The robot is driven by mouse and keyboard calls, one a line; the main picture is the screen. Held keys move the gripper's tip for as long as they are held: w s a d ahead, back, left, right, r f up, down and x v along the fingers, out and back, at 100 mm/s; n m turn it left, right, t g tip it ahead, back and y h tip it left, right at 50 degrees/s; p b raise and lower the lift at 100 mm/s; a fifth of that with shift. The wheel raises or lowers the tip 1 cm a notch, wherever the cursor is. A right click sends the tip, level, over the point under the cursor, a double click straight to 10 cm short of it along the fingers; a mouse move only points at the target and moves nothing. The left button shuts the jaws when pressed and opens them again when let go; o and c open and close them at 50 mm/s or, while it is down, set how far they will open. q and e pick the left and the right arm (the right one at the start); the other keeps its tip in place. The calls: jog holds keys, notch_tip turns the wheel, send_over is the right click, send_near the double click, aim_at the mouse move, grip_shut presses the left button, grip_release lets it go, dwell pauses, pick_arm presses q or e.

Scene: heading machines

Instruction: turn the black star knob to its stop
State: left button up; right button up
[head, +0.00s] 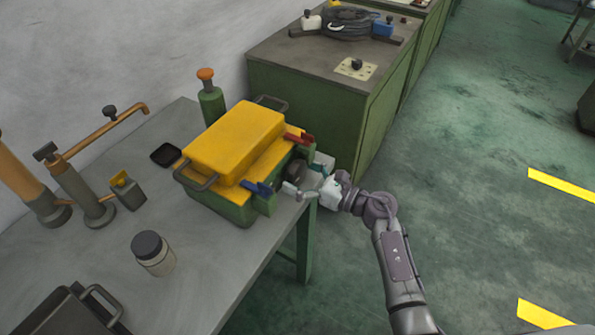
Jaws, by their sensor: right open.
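A yellow-and-green machine (228,143) stands on the grey bench. A dark round knob (291,172), which looks like the black star knob, sits on its right-hand end between a red lever and a blue lever. Its star shape is too small to make out. My right gripper (308,177) is at that end of the machine, open, with its fingers around or just in front of the knob. I cannot tell whether they touch it. The gripper partly hides the knob. My left gripper is not in view.
The red lever (299,138) and blue lever (256,188) stick out close to my right gripper. A green cabinet (290,80) stands just behind. A lidded jar (153,254) stands on the bench (215,270). Open floor lies to the right.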

jog(key=shift+w+a, duration=0.1)
jog(key=shift+a, duration=0.05)
jog(key=c, duration=1.2)
jog(key=shift+o, duration=0.2)
jog(key=shift+m, duration=1.1)
jog(key=shift+m+p, duration=0.65)
jog(key=shift+m, duration=1.65)
